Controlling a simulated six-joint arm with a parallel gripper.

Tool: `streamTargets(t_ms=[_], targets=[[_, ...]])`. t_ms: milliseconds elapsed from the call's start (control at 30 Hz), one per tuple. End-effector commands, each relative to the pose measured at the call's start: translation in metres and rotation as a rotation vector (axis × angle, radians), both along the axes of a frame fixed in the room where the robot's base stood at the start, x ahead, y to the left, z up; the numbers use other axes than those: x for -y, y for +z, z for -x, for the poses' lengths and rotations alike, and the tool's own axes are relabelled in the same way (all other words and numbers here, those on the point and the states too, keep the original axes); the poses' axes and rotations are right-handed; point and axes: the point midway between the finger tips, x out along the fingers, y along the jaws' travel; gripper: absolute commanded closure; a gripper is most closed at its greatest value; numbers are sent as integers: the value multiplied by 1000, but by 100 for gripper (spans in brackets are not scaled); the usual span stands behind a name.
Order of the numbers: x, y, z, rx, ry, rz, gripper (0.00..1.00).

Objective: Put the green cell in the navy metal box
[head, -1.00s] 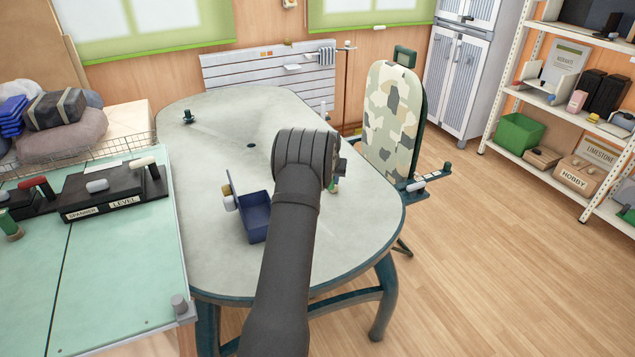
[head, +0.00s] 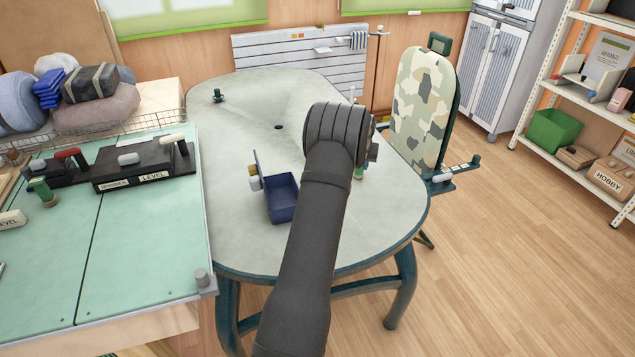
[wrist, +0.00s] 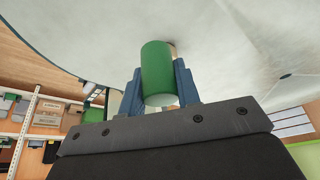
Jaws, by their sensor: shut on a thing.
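The green cell (wrist: 157,75) is an upright-looking green cylinder between the blue fingers of my gripper (wrist: 160,88) in the wrist view. My gripper is shut on it. In the head view my arm hides most of the gripper, and only a bit of the green cell (head: 358,173) shows right of the arm, over the table. I cannot tell whether the cell touches the table. The navy metal box (head: 283,214) stands open on the table, left of my arm, with its lid raised on its left side. The part of its inside that shows looks empty.
The grey oval table (head: 240,135) has free room behind the box. A small dark green item (head: 217,96) stands at its far left.

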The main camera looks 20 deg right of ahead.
Motion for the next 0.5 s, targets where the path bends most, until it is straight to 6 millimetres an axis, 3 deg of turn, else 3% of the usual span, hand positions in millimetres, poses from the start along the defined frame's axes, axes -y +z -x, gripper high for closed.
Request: streamTargets(t_ms=[167, 500], targets=[[-46, 5, -8, 0, 196, 0, 100], [-161, 17, -17, 2, 714, 0, 100]])
